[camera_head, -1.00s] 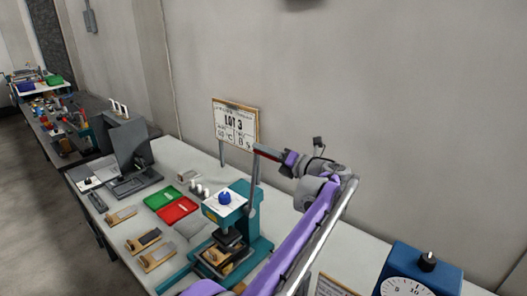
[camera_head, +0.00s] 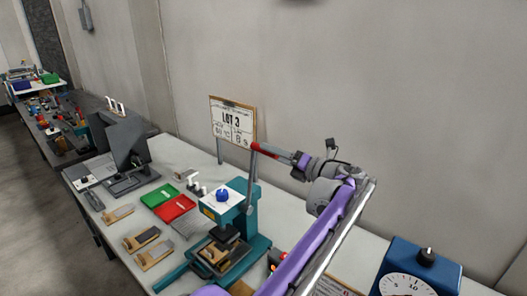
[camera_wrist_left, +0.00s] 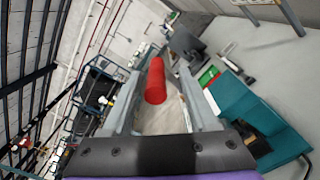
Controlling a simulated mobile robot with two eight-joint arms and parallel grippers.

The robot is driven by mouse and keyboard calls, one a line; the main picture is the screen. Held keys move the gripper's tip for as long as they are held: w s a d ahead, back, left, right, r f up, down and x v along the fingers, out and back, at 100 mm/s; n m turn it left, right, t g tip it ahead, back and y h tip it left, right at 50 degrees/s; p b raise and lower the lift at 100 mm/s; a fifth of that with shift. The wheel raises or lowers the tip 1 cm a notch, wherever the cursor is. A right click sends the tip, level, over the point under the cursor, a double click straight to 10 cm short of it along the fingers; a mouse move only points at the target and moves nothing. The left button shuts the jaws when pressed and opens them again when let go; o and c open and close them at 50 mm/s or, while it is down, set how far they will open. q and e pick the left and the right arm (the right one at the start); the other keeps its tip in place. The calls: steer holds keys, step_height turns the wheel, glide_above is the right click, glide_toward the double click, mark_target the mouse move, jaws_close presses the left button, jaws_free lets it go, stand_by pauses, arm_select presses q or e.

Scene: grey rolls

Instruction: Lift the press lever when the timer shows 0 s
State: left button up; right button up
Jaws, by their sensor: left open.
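The teal press (camera_head: 258,243) stands on the bench, with a dark plate over a wooden piece on its base. Its grey lever (camera_head: 252,185) stands nearly upright, ending in a red handle (camera_head: 265,149) that points right. My left gripper (camera_head: 289,158) is at the handle's right end. In the left wrist view, the red handle (camera_wrist_left: 156,82) lies between the open fingers (camera_wrist_left: 155,100), with gaps on both sides. The blue timer (camera_head: 440,268) is at the lower right; its white dial (camera_head: 405,286) is cut off, so its reading cannot be told. My right gripper is not in view.
A LOT 3 sign (camera_head: 233,120) stands behind the press, near the wall. Green (camera_head: 160,195) and red (camera_head: 175,209) trays, several wooden blocks (camera_head: 140,238) and a dark monitor (camera_head: 130,148) are to the left. A clipboard lies partly behind my arm.

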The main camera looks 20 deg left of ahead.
arm_select(q)
steer(key=v, duration=0.6)
steer(key=shift+s+d, duration=0.15)
steer(key=shift+d, duration=0.05)
steer(key=s+a+f+n+g+h, duration=0.3)
steer(key=s+a+f+n+h, duration=0.5)
steer(key=s+a+f+n, duration=0.45)
steer(key=s+d+f+n+t+h, duration=0.1)
steer(key=s+d+f+n+h, duration=0.2)
steer(key=s+f+n, duration=0.6)
steer(key=s+d+f+n+h, duration=0.4)
steer(key=s+f+n+h, duration=0.1)
steer(key=s+f+n, duration=0.4)
steer(key=s+n, duration=0.2)
steer(key=s, duration=0.2)
steer(key=shift+s+f+t+h, duration=0.25)
steer(key=shift+s+t+h, duration=0.05)
steer(key=shift+s+t, duration=0.1)
steer(key=shift+a, duration=0.1)
